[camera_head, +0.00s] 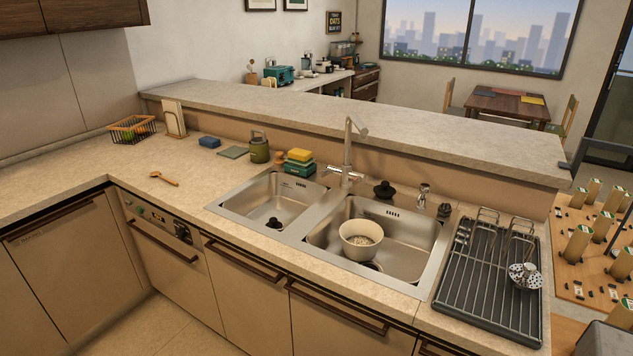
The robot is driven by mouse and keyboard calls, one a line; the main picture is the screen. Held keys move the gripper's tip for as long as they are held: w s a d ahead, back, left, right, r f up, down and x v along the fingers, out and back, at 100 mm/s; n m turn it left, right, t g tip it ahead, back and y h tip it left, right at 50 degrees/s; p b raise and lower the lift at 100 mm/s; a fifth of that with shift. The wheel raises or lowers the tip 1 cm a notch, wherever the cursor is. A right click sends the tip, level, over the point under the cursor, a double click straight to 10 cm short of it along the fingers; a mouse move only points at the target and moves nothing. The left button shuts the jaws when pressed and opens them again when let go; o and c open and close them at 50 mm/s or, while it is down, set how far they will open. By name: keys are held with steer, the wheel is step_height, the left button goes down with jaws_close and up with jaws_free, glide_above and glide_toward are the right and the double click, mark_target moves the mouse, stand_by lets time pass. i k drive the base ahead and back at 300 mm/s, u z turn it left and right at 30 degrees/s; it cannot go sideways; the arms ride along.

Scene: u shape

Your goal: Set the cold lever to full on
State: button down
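The tall grey metal faucet (348,145) stands behind the double sink (313,224), near the divider between the two basins. A short horizontal handle sticks out on each side of its base, a left lever (328,168) and a right lever (358,178). Both are small here, and no hot or cold marking can be made out, so I cannot tell which is the cold lever or how far either is turned. No water stream is visible. My gripper cannot be made out in this view.
A cream bowl (361,240) is in the right basin. A black knob-topped item (384,190) and a small metal dispenser (423,195) stand right of the faucet; stacked sponge boxes (299,162) stand left. A drying rack (490,270) lies right. The raised ledge (360,121) runs behind.

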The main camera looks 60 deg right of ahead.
mark_target(330, 169)
steer(key=u, duration=0.05)
steer(key=i, duration=1)
steer(key=u, duration=0.05)
